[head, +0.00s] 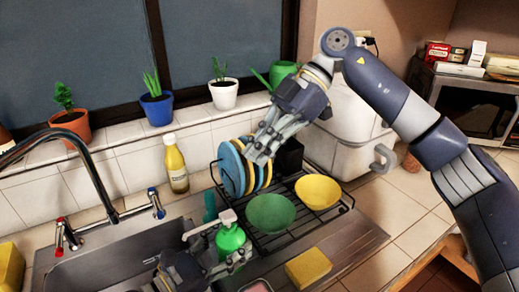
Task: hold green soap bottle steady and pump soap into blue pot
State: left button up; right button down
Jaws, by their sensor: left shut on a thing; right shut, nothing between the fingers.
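The green soap bottle (230,238) with its white pump head stands upright at the sink's right edge, in front of the dish rack. My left gripper (224,256) is shut on its body from the lower left, and the fingers hide its lower part. The blue pot (157,110) holds a spiky green plant and stands on the windowsill at the upper left, well away from the bottle. My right gripper (262,152) is shut and empty. It points down over the dish rack, in front of the plates and above and behind the bottle's pump.
A dish rack (345,205) holds blue and yellow plates, a green bowl (270,213) and a yellow bowl (318,191). A yellow bottle (176,166) stands by the wall. The faucet (92,160) arches over the sink at left. A yellow sponge (308,268) lies in front.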

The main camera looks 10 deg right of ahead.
pick_arm(q)
jog(key=o, duration=1.6)
jog(key=shift+c, duration=0.2)
